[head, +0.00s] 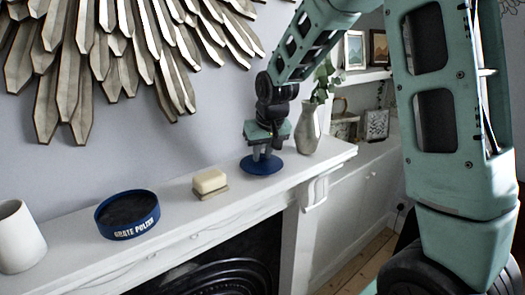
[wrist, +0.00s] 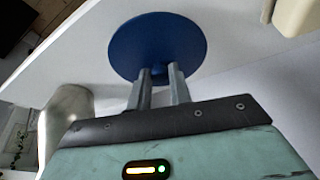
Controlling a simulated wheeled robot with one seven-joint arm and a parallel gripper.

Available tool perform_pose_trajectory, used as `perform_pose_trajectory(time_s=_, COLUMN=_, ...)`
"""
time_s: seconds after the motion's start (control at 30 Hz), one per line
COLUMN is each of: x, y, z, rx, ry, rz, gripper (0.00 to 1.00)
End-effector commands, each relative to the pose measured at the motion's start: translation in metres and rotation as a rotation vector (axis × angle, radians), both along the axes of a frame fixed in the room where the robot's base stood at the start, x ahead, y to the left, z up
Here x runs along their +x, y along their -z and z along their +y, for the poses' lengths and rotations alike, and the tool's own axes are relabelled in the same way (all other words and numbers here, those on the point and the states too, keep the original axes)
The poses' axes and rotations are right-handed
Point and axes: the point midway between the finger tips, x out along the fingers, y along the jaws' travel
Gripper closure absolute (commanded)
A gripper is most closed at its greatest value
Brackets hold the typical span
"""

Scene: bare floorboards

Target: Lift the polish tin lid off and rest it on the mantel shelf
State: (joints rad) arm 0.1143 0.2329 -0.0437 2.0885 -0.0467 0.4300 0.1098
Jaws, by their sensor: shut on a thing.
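The polish tin (head: 128,214) is a round dark-blue tin marked "GRATE POLISH" on the left part of the mantel shelf (head: 185,225). It is open, and its dark inside shows. The blue disc-shaped lid (head: 262,168) is at the right part of the shelf, flat and at or just over the surface; I cannot tell if it touches. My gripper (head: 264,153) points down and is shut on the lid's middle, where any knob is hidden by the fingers. The wrist view also shows the lid (wrist: 157,40) at the fingertips (wrist: 158,75).
A soap-like cream block on a small base (head: 210,183) sits between tin and lid. A grey vase with leaves (head: 308,132) stands close right of my gripper. A white vase (head: 18,238) is at the far left. A sunburst wall piece (head: 120,50) hangs above.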

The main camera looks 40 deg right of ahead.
Motion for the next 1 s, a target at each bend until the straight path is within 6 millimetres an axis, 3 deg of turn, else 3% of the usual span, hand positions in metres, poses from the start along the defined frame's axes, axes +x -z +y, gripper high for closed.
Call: perform_pose_trajectory(time_s=1.0, x=0.0, y=0.013, z=0.0, rx=0.0, ry=0.0, rz=0.001, gripper=1.0)
